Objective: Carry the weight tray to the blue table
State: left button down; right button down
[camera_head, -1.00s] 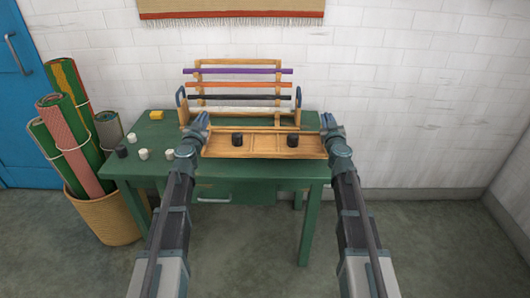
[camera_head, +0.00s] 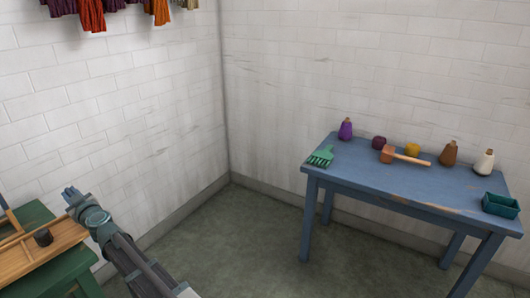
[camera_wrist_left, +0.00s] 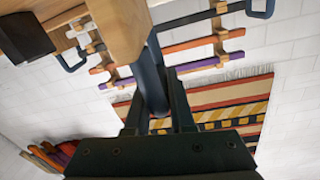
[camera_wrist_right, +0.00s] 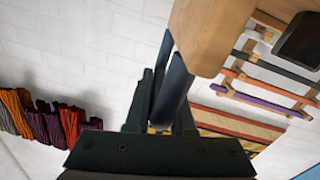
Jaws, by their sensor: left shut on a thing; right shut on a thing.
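The weight tray (camera_head: 62,240), a shallow wooden tray, is partly in view at the lower left of the head view, over the green table. A dark weight (camera_head: 43,237) stands in it. My right gripper (camera_head: 76,203) is shut on the tray's right end; the right wrist view shows the wooden end (camera_wrist_right: 208,35) at the jaws. My left gripper (camera_wrist_left: 150,70) is outside the head view. Its wrist view shows it shut on the tray's other end (camera_wrist_left: 115,25), with a dark weight nearby. The blue table (camera_head: 400,185) stands at the right, apart from the tray.
The blue table holds a green brush (camera_head: 320,157), a mallet (camera_head: 405,157), several yarn cones and balls along the back, and a green box (camera_head: 500,205) at right. Its front middle is clear. Open floor (camera_head: 230,250) lies between the blue table and the green table (camera_head: 28,214).

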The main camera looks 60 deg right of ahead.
aim_at(403, 180)
jog(key=z, duration=2.8)
jog(key=i+l, duration=0.1)
jog(key=i, duration=0.45)
jog(key=i+l+z, duration=0.1)
jog(key=i, duration=0.45)
